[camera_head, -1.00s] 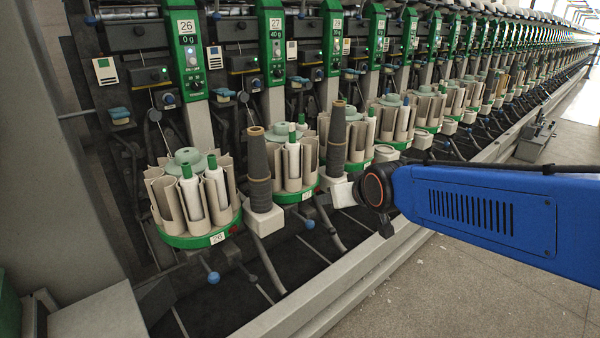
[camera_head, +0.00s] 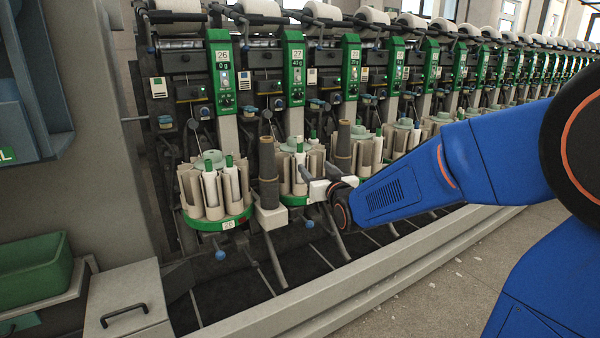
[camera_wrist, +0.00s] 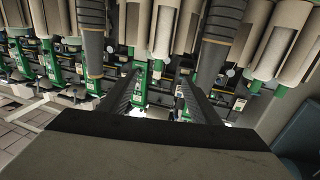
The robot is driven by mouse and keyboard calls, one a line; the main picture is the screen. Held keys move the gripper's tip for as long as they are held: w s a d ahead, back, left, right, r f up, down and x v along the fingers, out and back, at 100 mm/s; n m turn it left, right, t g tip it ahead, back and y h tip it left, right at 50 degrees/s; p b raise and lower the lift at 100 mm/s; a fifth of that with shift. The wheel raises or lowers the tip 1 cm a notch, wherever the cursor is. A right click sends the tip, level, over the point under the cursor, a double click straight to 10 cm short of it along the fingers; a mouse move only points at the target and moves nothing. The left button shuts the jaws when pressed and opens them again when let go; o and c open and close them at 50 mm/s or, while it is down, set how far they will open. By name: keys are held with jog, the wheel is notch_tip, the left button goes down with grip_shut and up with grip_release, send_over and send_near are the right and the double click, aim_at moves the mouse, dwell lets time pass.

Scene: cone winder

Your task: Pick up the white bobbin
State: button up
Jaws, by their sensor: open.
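Several white bobbins with green tops stand in the round magazines. In the head view, one white bobbin (camera_head: 211,189) stands at the front of magazine 26 (camera_head: 222,224), with another (camera_head: 231,184) to its right. My gripper (camera_head: 318,178) is in front of the magazine to the right, near the dark cone-shaped bobbins, partly hidden by my own wrist. In the wrist view, my gripper (camera_wrist: 160,88) is open, with two dark ribbed fingers apart and nothing between them. Pale cylinders with green tips (camera_wrist: 164,32) show beyond the fingers, upside down. Which white bobbin is meant cannot be told.
Dark cone-shaped bobbins (camera_head: 268,170) (camera_head: 343,148) stand upright close to either side of my gripper. Winding units with green panels run along the back. A green bin (camera_head: 35,268) is at the left. A long grey rail (camera_head: 330,275) borders the machine, with open floor at right.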

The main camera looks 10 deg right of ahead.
send_near(301, 151)
jog(key=w, duration=0.4)
jog(key=shift+w+a+f, duration=0.1)
jog(key=shift+a+f, duration=0.05)
jog(key=shift+a, duration=0.15)
jog(key=shift+w+a+r, duration=0.1)
jog(key=shift+w, duration=1.15)
jog(key=shift+w+a+r, duration=0.1)
jog(key=shift+w+r, duration=0.05)
jog(key=shift+w, duration=1.15)
jog(key=c, duration=1)
